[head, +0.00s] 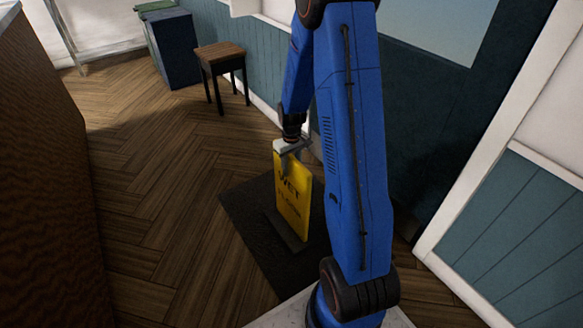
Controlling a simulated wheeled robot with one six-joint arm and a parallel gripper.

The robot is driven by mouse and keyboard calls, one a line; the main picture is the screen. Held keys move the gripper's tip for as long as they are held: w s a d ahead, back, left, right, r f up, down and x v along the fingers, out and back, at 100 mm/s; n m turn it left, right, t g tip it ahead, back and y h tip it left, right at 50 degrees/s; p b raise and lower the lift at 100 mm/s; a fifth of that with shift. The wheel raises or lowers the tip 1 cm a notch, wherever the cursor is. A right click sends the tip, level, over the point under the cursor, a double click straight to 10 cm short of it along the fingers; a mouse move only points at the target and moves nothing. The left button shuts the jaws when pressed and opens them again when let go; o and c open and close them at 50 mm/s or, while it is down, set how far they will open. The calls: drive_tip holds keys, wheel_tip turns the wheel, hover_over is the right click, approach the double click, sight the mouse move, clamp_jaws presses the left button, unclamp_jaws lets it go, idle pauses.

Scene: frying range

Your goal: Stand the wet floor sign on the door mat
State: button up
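The yellow wet floor sign (292,200), with dark lettering, is upright over the dark door mat (240,211). Its dark foot (284,232) appears to rest on the mat, though I cannot tell for certain whether it touches. My gripper (289,154) is at the top edge of the sign, with a finger in front of its face. The far finger is hidden, so I cannot tell whether the gripper is closed on the sign. My blue arm hides the right part of the mat.
A stool (221,60) with a wooden top stands at the back by the teal panelled wall. A dark blue bin (171,47) is behind it to the left. A brown counter (45,190) runs along the left. The wooden floor between is clear.

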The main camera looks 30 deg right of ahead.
sight(291, 156)
wheel_tip(291, 156, up, 11)
drive_tip(key=shift+f, duration=0.1)
wheel_tip(291, 156, up, 2)
drive_tip(key=shift+s+a, duration=0.1)
drive_tip(key=shift+a, duration=0.05)
drive_tip(key=s+a+r+t, duration=0.2)
drive_tip(key=s+a+r, duration=0.7)
drive_tip(key=s+r, duration=0.5)
drive_tip(key=s+a+r+t, duration=0.1)
drive_tip(key=s+a+r, duration=0.1)
drive_tip(key=s, duration=0.6)
drive_tip(key=s+a+r+t, duration=0.1)
drive_tip(key=s+a+r, duration=0.2)
drive_tip(key=s, duration=0.5)
drive_tip(key=shift+a+t, duration=0.4)
drive_tip(key=shift+a, duration=0.1)
drive_tip(key=shift+r, duration=0.1)
